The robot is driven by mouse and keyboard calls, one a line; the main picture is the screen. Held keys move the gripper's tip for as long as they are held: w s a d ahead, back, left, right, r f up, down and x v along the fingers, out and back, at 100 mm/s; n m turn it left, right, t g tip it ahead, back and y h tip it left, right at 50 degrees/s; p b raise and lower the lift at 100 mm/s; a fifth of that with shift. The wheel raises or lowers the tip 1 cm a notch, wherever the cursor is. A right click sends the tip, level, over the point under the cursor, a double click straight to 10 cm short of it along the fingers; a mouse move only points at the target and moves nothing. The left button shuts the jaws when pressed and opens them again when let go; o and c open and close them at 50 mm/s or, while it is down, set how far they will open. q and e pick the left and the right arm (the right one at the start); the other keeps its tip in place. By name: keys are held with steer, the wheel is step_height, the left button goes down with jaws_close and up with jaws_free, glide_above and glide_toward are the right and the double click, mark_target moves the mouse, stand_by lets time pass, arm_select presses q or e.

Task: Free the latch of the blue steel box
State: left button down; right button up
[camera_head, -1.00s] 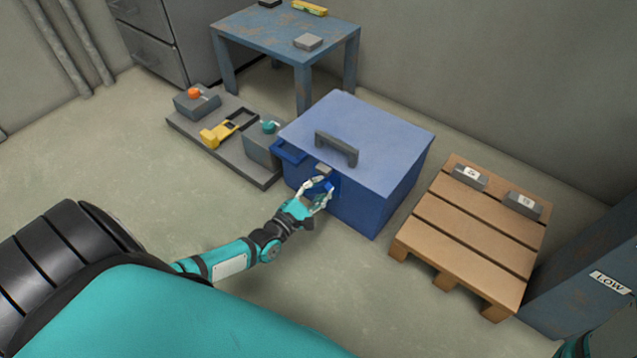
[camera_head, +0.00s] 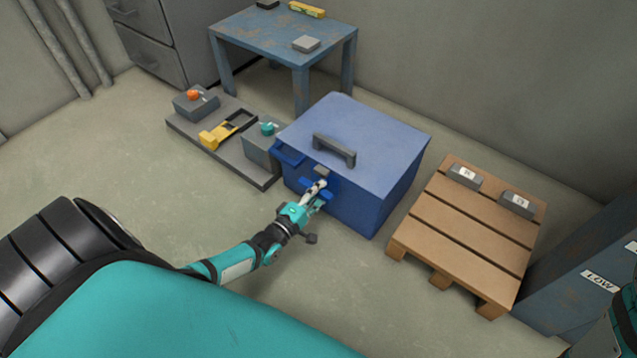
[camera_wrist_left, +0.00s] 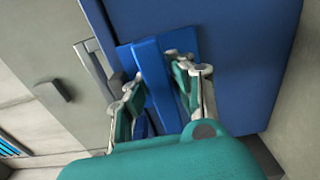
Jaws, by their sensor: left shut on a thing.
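The blue steel box (camera_head: 372,140) stands on the floor, its lid down, with a grey handle (camera_head: 334,149) on top. Its blue latch (camera_head: 306,183) is on the front face, below a small grey catch (camera_head: 322,171). My left gripper (camera_head: 316,190) is at the front face, shut on the latch. In the left wrist view the latch (camera_wrist_left: 155,72) is a blue bar between the two fingers (camera_wrist_left: 160,85), which partly hide it. My right gripper is not in view.
A grey base plate (camera_head: 181,131) with a yellow clamp-like part (camera_head: 214,137) and knobbed blocks lies left of the box. A blue table (camera_head: 270,35) stands behind. A wooden pallet (camera_head: 465,225) with two grey blocks lies right. Floor in front is clear.

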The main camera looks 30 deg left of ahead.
arm_select(q)
steer(key=shift+f+m, duration=0.1)
steer(key=shift+m, duration=0.2)
steer(key=c, duration=1.2)
jaws_free()
steer(key=shift+o, duration=0.2)
steer(key=s, duration=1.2)
steer(key=shift+a, duration=0.45)
